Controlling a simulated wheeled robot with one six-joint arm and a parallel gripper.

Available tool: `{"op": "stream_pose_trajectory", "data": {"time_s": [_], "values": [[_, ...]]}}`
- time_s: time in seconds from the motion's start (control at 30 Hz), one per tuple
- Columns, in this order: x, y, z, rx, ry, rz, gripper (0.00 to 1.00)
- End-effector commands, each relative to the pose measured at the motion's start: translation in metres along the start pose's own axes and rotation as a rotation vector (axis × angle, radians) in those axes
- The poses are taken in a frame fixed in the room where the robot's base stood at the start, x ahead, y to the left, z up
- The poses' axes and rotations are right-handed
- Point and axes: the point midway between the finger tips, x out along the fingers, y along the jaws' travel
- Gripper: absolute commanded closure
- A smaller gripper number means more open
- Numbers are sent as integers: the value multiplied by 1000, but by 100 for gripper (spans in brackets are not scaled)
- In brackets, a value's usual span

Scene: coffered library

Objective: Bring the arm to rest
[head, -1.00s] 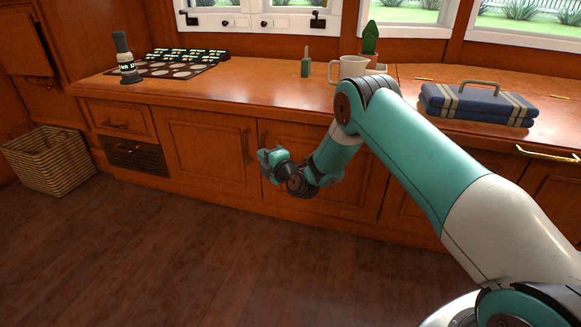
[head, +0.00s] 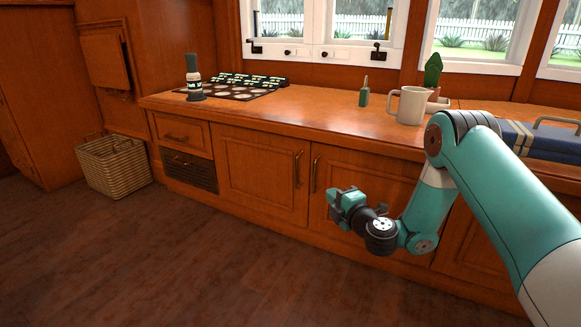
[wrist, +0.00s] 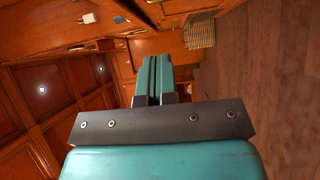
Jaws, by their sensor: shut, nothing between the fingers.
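My gripper (head: 338,203) hangs at the end of my bent teal arm, in front of the cabinet doors and below the counter's edge. In the wrist view its two teal fingers (wrist: 153,78) lie side by side, shut, with nothing between them. It touches nothing that I can see. The arm comes in from the lower right of the head view and folds down at the elbow beside the counter.
A wicker basket (head: 115,167) stands on the floor at left. The floor in front is clear.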

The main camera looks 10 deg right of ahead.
Motion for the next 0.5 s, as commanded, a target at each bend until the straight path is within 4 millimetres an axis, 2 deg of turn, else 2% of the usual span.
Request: {"op": "stream_pose_trajectory", "data": {"time_s": [0.07,0.13,0.27,0.3,0.4,0.5], "values": [[2,16,-9,22,36,5,100],[3,40,-26,75,105,2,100],[-4,110,-86,250,329,-76,100],[-11,131,-107,315,401,-131,100],[-39,176,-154,474,537,-320,100],[-76,212,-191,615,590,-556,100]]}}
